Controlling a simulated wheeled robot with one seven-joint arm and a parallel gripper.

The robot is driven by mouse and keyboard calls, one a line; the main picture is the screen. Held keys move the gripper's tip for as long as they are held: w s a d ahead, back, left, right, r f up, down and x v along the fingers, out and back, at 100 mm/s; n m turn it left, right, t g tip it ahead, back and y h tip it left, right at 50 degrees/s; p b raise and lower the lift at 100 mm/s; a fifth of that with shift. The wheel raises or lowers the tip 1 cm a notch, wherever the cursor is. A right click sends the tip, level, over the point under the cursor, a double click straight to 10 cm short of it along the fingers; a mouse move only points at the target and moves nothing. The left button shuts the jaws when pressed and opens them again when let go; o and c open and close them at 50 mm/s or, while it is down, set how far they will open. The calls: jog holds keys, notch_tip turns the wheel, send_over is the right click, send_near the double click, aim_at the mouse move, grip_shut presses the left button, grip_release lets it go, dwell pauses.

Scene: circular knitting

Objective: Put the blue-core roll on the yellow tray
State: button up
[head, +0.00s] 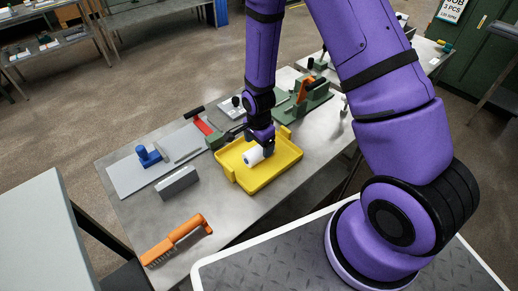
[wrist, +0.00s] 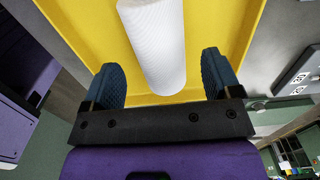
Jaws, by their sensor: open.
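My gripper (head: 267,143) is over the tray at the roll's far end. In the wrist view the white roll (wrist: 155,45) lies on the yellow tray floor (wrist: 215,25), between the two open fingers of my gripper (wrist: 162,78), with a gap on each side. The blue core does not show in the wrist view.
An orange-handled brush (head: 176,240) and a grey block (head: 177,183) lie left of the tray. A blue knob-like part (head: 148,156) stands on a grey plate (head: 130,178). Green fixtures (head: 303,98) stand behind the tray. The table's front is mostly clear.

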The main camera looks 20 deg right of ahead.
notch_tip(320, 180, up, 9)
notch_tip(320, 180, up, 12)
jog(key=n+t, duration=0.1)
jog(key=n, duration=0.2)
send_over(259, 147)
jog(key=s+d, duration=0.1)
jog(key=d, duration=0.1)
jog(key=s+d+r+n+t, duration=0.2)
jog(key=s+r+n, duration=0.25)
jog(key=r, duration=0.55)
jog(key=s+d+r+n+t, duration=0.2)
jog(key=s+r+n, duration=0.5)
jog(key=s+r, duration=0.6)
jog(key=shift+s+d, duration=0.55)
jog(key=shift+s, duration=1.35)
